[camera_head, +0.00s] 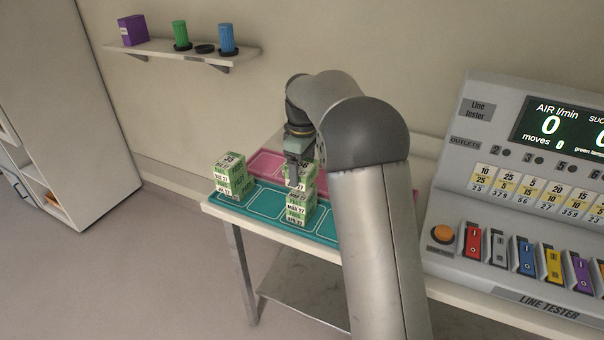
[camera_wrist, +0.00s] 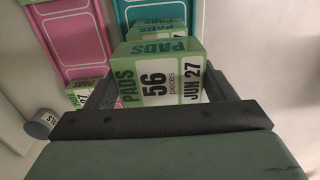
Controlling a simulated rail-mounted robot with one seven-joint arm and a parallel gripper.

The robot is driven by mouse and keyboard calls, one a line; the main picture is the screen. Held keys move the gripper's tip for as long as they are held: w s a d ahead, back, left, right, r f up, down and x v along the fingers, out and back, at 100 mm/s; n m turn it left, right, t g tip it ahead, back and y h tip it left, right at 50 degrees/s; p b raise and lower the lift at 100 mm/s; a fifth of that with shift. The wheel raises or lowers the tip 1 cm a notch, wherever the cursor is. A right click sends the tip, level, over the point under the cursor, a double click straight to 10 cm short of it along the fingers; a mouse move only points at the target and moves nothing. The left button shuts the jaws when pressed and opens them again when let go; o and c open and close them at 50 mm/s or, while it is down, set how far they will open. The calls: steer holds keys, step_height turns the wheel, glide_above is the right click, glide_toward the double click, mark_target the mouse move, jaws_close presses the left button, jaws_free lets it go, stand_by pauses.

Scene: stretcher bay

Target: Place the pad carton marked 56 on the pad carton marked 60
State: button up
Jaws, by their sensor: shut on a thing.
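My gripper (camera_head: 297,168) is shut on a green and white pad carton (camera_head: 303,179). In the wrist view this carton (camera_wrist: 158,80) shows the number 56 and JUN 27 between the fingers of my gripper (camera_wrist: 158,92). In the head view it is over a column of green and white cartons (camera_head: 299,208) on the teal mat. I cannot tell whether it touches the column. In the wrist view, another carton (camera_wrist: 157,28) shows partly behind the held one. No number 60 can be read, so I cannot tell which carton is marked 60.
Another carton stack (camera_head: 233,176) stands at the left end of the teal mat (camera_head: 265,202). A pink mat (camera_head: 262,163) lies behind. The line tester (camera_head: 480,185) stands on the right. A wall shelf (camera_head: 165,48) holds a purple box and coloured containers.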

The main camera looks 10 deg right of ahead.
steer(key=shift+w+f, duration=0.15)
steer(key=shift+f, duration=1.6)
steer(key=shift+f, duration=0.15)
steer(key=o, duration=1.1)
